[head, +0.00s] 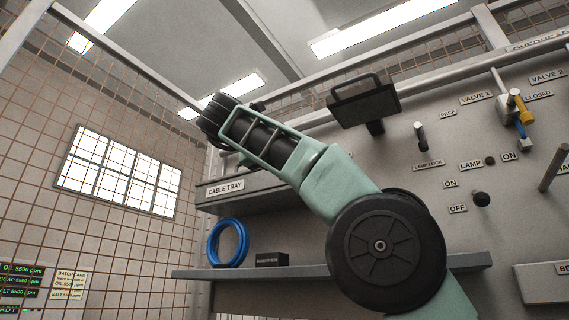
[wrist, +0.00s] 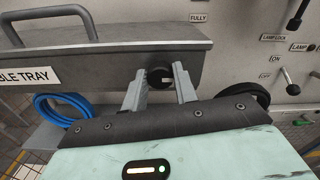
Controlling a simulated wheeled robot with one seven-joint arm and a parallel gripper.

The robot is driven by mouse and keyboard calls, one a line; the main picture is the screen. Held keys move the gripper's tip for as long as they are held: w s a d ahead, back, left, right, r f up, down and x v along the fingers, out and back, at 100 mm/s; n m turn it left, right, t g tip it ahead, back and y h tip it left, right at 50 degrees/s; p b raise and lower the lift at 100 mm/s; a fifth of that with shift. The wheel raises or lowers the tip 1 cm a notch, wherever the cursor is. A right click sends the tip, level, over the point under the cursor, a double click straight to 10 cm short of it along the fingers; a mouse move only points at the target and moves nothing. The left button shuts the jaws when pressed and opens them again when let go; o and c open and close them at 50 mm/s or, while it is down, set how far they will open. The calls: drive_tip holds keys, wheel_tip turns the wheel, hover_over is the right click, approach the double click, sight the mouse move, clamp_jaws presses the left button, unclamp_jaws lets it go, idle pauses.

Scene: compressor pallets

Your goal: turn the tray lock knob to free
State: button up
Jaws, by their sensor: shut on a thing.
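The cable tray (wrist: 95,68) is a grey metal box with a handle on its lid, on the left in the wrist view. In the head view the cable tray (head: 275,182) is partly behind my arm. The tray lock knob (wrist: 158,77) is a small round black knob on the tray's front, near its right end. My gripper (wrist: 162,76) is around the knob, one pale finger at each side, shut on it. Which way the knob is turned is hard to tell. In the head view my arm hides the knob and my fingers.
A blue cable coil (head: 228,243) stands on the shelf (head: 300,272) below the tray, with a small black box (head: 271,259) beside it. To the right, the panel carries a lamp lock lever (head: 420,136), an on/off knob (head: 481,199) and valve handles (head: 520,107).

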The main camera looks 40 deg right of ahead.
drive_tip(key=o, duration=1)
drive_tip(key=shift+c, duration=0.2)
drive_tip(key=shift+a, duration=0.1)
drive_tip(key=p+v, duration=0.2)
drive_tip(key=v, duration=1.5)
drive_tip(key=shift+a, duration=0.15)
